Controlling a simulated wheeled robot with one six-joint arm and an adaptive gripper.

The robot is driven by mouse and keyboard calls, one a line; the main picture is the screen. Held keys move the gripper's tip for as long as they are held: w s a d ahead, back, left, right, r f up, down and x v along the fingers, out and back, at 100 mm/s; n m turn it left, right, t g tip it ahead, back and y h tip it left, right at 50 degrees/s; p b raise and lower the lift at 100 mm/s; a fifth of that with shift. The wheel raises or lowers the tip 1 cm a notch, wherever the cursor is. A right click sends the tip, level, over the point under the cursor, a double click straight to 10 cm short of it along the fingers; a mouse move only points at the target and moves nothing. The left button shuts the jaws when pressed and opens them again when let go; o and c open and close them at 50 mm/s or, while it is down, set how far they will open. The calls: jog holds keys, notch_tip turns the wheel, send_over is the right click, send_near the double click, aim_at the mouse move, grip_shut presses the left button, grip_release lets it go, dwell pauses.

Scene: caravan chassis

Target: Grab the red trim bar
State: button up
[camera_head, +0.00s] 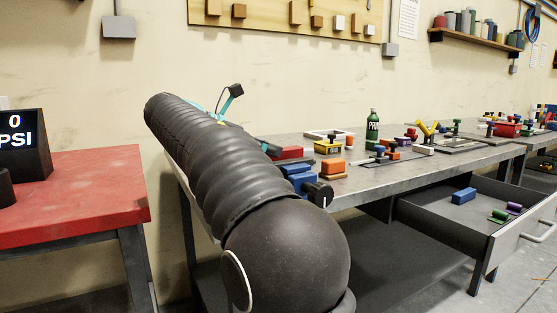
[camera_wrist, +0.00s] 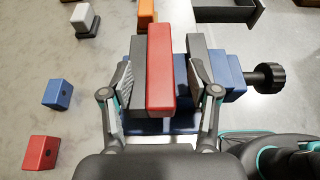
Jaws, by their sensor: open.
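The red trim bar (camera_wrist: 160,70) is a long upright-looking red block in the middle of the wrist view. It sits over a blue vise-like fixture (camera_wrist: 232,75) with a black knob (camera_wrist: 265,77), between grey blocks that look like its jaws. My gripper (camera_wrist: 164,76) is open, with one finger on each side of the bar and a gap to it on both sides. I cannot tell the height between fingertips and bar. In the head view, a red piece (camera_head: 290,153) that looks like the bar shows behind my arm, which hides my gripper's fingers.
Blue (camera_wrist: 58,93) and red (camera_wrist: 41,152) blocks lie left on the bench. An orange block (camera_head: 334,167) and green bottle (camera_head: 373,130) stand right of the fixture. An open drawer (camera_head: 470,217) juts out below. A red table (camera_head: 80,190) stands left.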

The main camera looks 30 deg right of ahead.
jog(key=shift+d+f, duration=0.1)
jog(key=shift+d, duration=0.2)
grip_shut()
